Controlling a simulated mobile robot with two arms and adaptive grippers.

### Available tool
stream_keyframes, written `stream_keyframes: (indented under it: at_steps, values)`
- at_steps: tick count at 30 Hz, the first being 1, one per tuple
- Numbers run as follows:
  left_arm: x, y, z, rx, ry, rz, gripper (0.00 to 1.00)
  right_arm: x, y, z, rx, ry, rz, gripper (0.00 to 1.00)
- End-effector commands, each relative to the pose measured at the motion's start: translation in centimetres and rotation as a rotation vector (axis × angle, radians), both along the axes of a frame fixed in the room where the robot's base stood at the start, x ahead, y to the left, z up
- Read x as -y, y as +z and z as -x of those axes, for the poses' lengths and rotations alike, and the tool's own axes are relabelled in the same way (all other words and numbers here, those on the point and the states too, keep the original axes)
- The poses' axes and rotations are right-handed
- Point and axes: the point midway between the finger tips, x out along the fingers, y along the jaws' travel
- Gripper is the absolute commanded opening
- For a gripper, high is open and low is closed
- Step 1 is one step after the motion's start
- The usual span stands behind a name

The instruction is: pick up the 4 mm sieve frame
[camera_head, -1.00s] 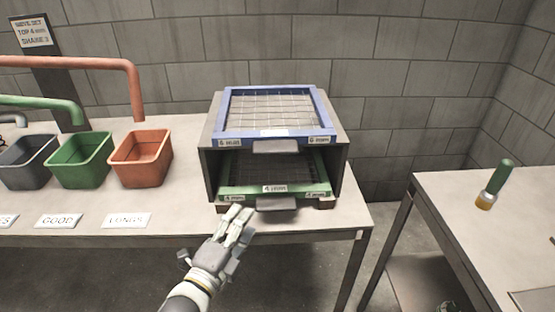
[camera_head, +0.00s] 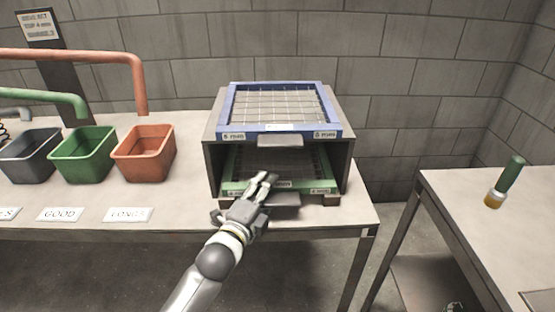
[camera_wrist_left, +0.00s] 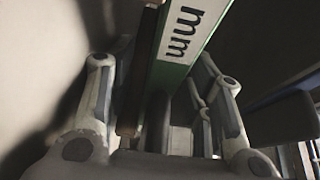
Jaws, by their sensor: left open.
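The 4 mm sieve frame (camera_head: 300,184) is green with a dark mesh and white labels. It sits in the lower opening of the grey box, a dark grey handle (camera_head: 284,199) below its front rim. My left gripper (camera_head: 263,182) is open at the front rim, left of the handle, covering the middle label. In the left wrist view, the green rim (camera_wrist_left: 170,78) with its "mm" label runs between the spread fingers. I cannot tell whether they touch it.
A blue 6 mm frame (camera_head: 234,133) lies on top of the box (camera_head: 214,160). Grey, green (camera_head: 83,158) and orange (camera_head: 146,156) bins stand left. A second table (camera_head: 460,205) at right holds a green-handled brush (camera_head: 509,176). Bare tabletop lies left of the box.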

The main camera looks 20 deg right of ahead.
Motion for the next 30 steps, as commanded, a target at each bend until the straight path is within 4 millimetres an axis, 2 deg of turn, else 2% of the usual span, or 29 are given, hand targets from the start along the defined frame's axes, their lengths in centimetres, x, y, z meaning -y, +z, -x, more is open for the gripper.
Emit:
stream_keyframes:
  at_steps: [4,12,23,30]
  values:
    - [0.76,-0.02,-0.84,-0.001,0.0,0.001,0.46,0.0,0.72,-0.17,0.005,-0.001,0.0,0.38]
    - [0.85,0.05,-0.94,-0.001,0.0,0.001,0.46,0.0,0.91,-0.18,0.004,-0.001,0.0,0.38]
    - [0.83,0.01,-0.94,-0.001,0.0,0.001,0.0,-0.04,0.92,-0.21,0.005,-0.001,0.0,0.38]
    - [0.89,0.38,-0.93,0.007,-0.002,0.005,0.0,-0.05,0.93,-0.21,0.006,-0.001,-0.001,0.38]
